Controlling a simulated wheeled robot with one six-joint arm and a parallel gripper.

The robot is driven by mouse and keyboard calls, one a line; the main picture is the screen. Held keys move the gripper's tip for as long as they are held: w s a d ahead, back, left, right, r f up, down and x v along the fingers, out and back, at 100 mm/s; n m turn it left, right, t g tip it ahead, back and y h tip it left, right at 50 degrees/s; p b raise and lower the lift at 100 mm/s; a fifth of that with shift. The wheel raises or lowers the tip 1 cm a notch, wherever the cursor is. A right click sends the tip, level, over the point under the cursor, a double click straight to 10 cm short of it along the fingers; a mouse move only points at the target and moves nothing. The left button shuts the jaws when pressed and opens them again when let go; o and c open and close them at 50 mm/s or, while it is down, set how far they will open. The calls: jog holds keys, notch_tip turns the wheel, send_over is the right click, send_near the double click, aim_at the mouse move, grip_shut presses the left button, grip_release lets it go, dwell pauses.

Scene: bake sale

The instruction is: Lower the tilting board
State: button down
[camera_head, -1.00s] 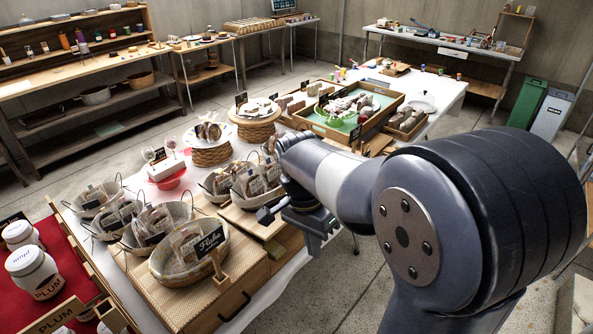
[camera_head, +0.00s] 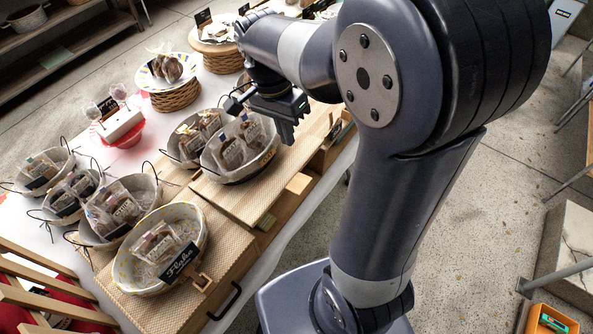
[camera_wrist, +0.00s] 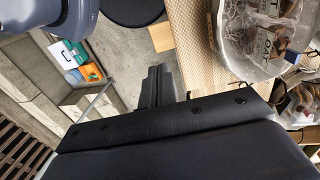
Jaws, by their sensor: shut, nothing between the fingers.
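Two woven-topped wooden boards lie side by side on the white-clothed table. The near board (camera_head: 222,246) has a black handle (camera_head: 226,302) and a wooden catch (camera_head: 203,281) at its front; a basket labelled Flake (camera_head: 150,272) stands on it. The far board (camera_head: 262,186) has a wooden tab (camera_head: 298,184) at its edge and carries baskets of bagged goods (camera_head: 238,168). I cannot tell which board tilts. My gripper (camera_head: 288,138) is shut and empty above the far board, beside a basket. In the wrist view my fingers (camera_wrist: 157,72) are together, near a woven board edge (camera_wrist: 196,62).
Several more wire-handled baskets (camera_head: 44,182) crowd the left. A red stand (camera_head: 122,132) and a cake plate (camera_head: 168,72) are behind. Wooden slats (camera_head: 30,298) stand at lower left. The floor (camera_head: 475,220) right of the table is mostly open.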

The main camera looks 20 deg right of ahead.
aim_at(299, 184)
jog(key=p+x, duration=0.1)
jog(key=x, duration=1.3)
